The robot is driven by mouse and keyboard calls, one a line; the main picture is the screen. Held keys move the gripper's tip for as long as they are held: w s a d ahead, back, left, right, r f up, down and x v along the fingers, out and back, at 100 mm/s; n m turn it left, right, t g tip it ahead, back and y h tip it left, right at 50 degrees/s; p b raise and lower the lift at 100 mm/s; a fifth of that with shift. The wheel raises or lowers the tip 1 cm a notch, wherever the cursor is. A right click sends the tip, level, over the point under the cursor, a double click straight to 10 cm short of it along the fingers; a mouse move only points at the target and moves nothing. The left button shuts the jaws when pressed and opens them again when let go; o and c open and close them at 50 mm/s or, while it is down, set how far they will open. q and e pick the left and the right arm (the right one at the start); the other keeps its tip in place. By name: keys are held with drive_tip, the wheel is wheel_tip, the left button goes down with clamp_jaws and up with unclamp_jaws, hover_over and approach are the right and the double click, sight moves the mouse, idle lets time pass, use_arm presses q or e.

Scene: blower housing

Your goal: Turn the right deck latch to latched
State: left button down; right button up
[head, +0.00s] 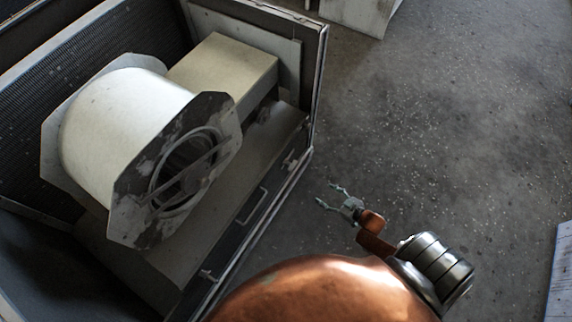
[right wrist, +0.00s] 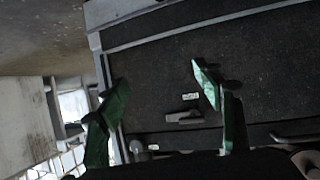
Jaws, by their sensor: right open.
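The right deck latch (head: 290,161) is a small grey fitting near the far right end of the deck's front edge in the head view. In the right wrist view, a grey lever (right wrist: 184,117) lies crosswise on the dark panel and looks like this latch. A small white label sits just above it. My right gripper (head: 337,195) is open and empty, out in front of the deck edge and apart from the latch. In the right wrist view its green fingers (right wrist: 158,80) are spread, with the lever seen between them. My left gripper is out of view.
The white blower housing (head: 105,118) sits on the deck inside the open cabinet (head: 318,75). A bar handle (head: 252,206) and another latch fitting (head: 207,274) lie along the front edge. Bare floor (head: 430,130) is open to the right.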

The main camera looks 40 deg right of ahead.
drive_tip(key=w+a+r+n+t+y+b, duration=0.1)
drive_tip(key=w+a+r+t+y+b, duration=0.1)
drive_tip(key=w+r+b, duration=0.3)
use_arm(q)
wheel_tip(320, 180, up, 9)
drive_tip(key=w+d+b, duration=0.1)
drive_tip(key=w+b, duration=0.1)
use_arm(e)
drive_tip(key=n+t+y, duration=0.1)
drive_tip(key=t+y, duration=0.1)
drive_tip(key=y, duration=0.1)
approach(295, 166)
drive_tip(key=x, duration=0.3)
drive_tip(key=b+x, duration=0.1)
drive_tip(key=x, duration=0.6)
drive_tip(key=shift+f+b, duration=0.2)
drive_tip(key=shift+b, duration=0.1)
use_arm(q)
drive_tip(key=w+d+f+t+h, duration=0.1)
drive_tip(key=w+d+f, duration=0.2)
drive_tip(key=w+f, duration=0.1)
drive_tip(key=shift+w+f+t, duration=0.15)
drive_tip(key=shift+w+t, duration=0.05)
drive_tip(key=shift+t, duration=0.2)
use_arm(e)
drive_tip(key=shift+w+a+r, duration=0.15)
drive_tip(key=shift+w+a, duration=0.05)
drive_tip(key=shift+w, duration=0.2)
clamp_jaws()
